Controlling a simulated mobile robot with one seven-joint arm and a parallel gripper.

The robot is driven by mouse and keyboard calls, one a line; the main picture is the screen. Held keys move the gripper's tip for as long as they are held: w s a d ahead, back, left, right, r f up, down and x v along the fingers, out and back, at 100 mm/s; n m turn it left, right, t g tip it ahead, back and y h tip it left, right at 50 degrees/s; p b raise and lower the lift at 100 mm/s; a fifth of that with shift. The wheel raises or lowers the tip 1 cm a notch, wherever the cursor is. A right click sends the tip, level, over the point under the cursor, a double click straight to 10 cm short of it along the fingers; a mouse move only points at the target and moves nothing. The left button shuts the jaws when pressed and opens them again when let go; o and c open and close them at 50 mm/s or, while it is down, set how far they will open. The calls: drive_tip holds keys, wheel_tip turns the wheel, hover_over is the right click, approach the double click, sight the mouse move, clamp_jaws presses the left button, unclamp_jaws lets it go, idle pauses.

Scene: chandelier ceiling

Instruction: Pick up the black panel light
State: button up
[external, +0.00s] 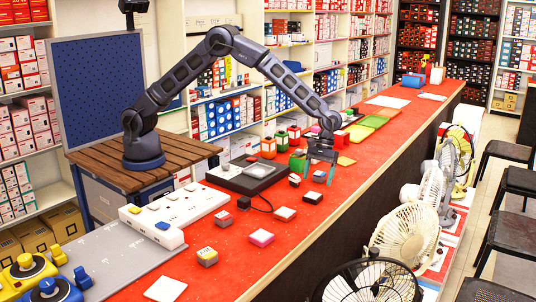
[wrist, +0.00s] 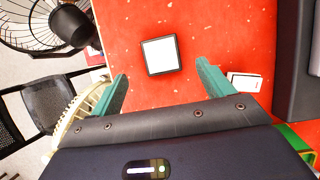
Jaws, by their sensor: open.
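The black panel light (wrist: 161,55) is a small square with a white face and a black rim. It lies flat on the red counter, and in the wrist view it sits just beyond and between my fingertips. In the external view it appears to be the small dark-sided, white-topped block (external: 319,176) under my gripper (external: 320,162). My gripper also shows in the wrist view (wrist: 162,80), with its teal fingers spread wide and nothing between them. It points down over the counter, apart from the light.
A white-topped block (wrist: 245,81) lies beside the right finger. A black tray-like device (external: 247,174) stands left of my gripper. Several small blocks lie nearer the camera, with bare red counter between them. Fans (external: 404,232) stand along the counter's right side.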

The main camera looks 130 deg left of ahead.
sight(313, 195)
drive_tip(key=shift+x, duration=3.25)
drive_tip(key=shift+s+a, duration=0.1)
drive_tip(key=c, duration=1.1)
drive_tip(key=shift+r, duration=0.1)
